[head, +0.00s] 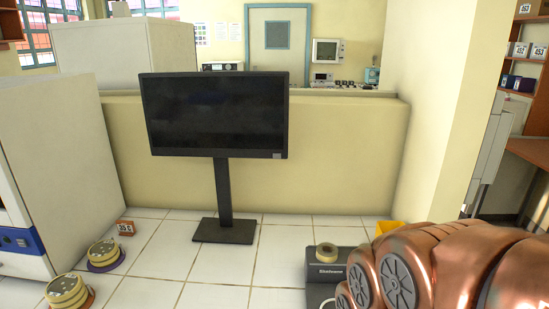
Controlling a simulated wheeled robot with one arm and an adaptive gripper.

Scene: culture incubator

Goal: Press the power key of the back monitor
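A large black monitor (213,112) stands upright on a floor stand (224,190) in the middle of the head view. Its screen is dark. A small grey patch (277,155) sits at the lower right of its frame; I cannot tell whether it is a key. A smaller white-framed monitor (326,51) is farther back, beyond the low wall. I cannot tell from the picture which one is the back monitor. My copper-coloured arm fills the lower right, apart from both in the picture. My gripper is not in view.
A low cream wall (330,150) runs behind the black monitor. A large grey cabinet (60,150) stands at left, with yellow round containers (103,251) on the floor beside it. A dark device (335,268) lies near my arm. Tiled floor (225,270) before the stand is clear.

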